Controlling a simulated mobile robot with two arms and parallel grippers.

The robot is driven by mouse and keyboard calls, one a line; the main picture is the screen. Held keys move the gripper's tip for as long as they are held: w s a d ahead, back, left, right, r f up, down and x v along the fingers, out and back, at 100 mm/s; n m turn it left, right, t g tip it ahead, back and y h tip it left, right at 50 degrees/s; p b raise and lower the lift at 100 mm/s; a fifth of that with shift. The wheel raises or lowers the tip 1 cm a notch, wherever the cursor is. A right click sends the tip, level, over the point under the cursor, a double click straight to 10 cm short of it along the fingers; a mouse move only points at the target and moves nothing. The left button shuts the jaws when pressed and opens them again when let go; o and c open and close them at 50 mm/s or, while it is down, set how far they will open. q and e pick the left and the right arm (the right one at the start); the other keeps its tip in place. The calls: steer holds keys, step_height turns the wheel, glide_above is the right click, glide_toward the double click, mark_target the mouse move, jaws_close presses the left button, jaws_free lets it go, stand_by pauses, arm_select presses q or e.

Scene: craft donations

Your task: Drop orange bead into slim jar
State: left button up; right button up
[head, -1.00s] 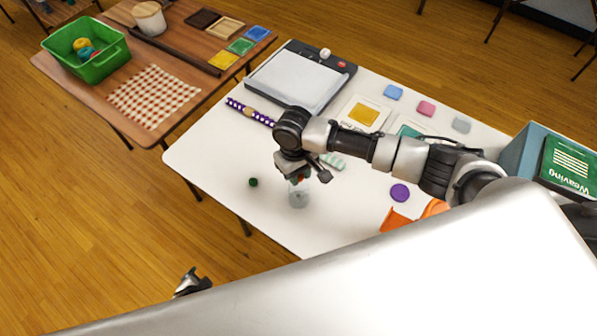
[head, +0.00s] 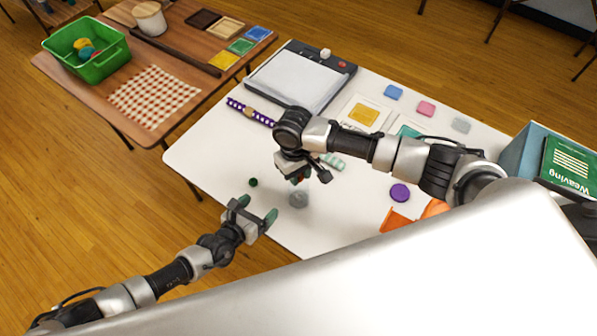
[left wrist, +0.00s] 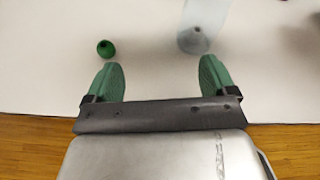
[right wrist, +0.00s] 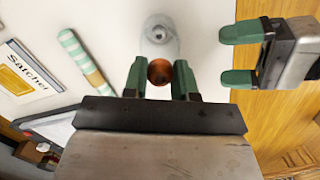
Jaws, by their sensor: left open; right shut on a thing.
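The orange bead (right wrist: 160,71) is pinched between the fingertips of my right gripper (right wrist: 160,80). In the head view my right gripper (head: 300,178) hangs just above and behind the slim jar (head: 298,200). The jar is clear and stands on the white table; it also shows in the right wrist view (right wrist: 160,34), beyond the bead, and in the left wrist view (left wrist: 196,36). The bead is outside the jar. My left gripper (head: 257,209) is open and empty at the table's near edge, left of the jar; its fingers (left wrist: 160,75) point toward the jar and a green bead.
The green bead (head: 253,182) lies left of the jar. A striped roll (right wrist: 82,58) lies near my right gripper. A purple disc (head: 400,193) and orange pieces (head: 397,219) lie to the right. A paper trimmer (head: 298,78) stands at the back.

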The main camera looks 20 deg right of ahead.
mark_target(292, 201)
arm_select(q)
steer(key=s+d+m+h, duration=0.1)
steer(key=s+d+m, duration=0.1)
steer(key=s, duration=0.1)
steer(key=shift+s+d+g, duration=0.1)
steer(key=shift+d+g, duration=0.2)
steer(key=shift+d, duration=0.05)
steer(key=shift+s+d, duration=0.25)
steer(key=shift+d+m, duration=0.25)
steer(key=shift+m, duration=0.05)
steer(key=shift+x, duration=4.8)
steer(key=c, duration=0.7)
arm_select(e)
steer(key=shift+f, duration=0.5)
steer(key=shift+f, duration=0.35)
